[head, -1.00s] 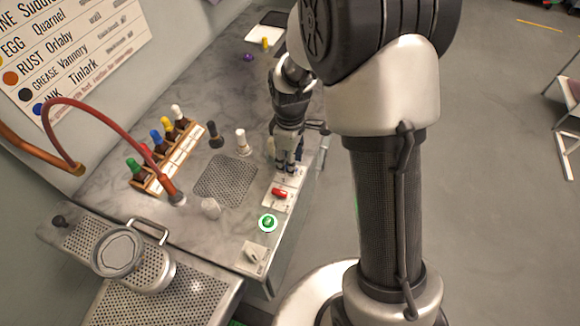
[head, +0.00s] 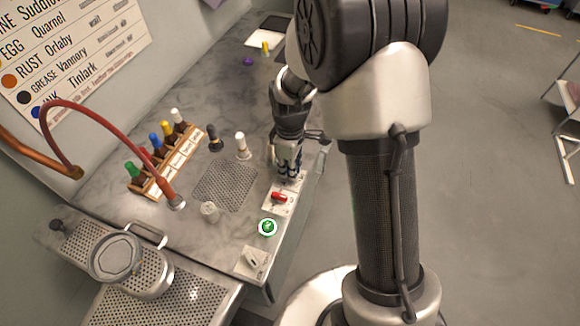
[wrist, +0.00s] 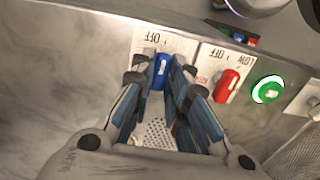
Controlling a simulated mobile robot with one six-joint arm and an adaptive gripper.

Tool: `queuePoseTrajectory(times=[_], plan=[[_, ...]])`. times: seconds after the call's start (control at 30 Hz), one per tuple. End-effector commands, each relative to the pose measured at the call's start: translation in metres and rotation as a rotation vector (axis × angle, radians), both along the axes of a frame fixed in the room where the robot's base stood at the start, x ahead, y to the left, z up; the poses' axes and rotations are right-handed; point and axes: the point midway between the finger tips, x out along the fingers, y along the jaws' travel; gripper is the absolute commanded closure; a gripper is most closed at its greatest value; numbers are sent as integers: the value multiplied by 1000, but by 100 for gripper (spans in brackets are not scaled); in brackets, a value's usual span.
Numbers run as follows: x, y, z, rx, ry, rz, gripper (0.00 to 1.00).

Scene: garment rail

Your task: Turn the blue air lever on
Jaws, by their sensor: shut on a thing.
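The blue air lever (wrist: 162,71) stands on a white labelled plate (wrist: 150,42) in the wrist view, with its long side running up and down in the picture. My gripper (wrist: 162,76) has one finger on each side of it and is shut on it. In the head view my gripper (head: 287,174) points down at the bench's right edge, and it hides the blue lever there.
A red lever (head: 279,197) and a green lit button (head: 267,227) sit close by along the same edge. Another switch plate (head: 252,262) is nearer. A bottle rack (head: 165,160), loose bottles (head: 242,148) and a red hose (head: 125,118) are to the left.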

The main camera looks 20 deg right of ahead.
Motion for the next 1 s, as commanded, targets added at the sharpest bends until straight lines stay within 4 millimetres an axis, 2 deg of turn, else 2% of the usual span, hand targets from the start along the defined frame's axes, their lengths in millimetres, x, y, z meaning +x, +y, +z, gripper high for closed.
queuePoseTrajectory(times=[0.37, 0.57, 1.0], plan=[[0, 0, 0, 0, 0, -9, 100], [0, 0, 1, 0, 1, -72, 100], [0, 0, 1, 0, 1, -431, 100]])
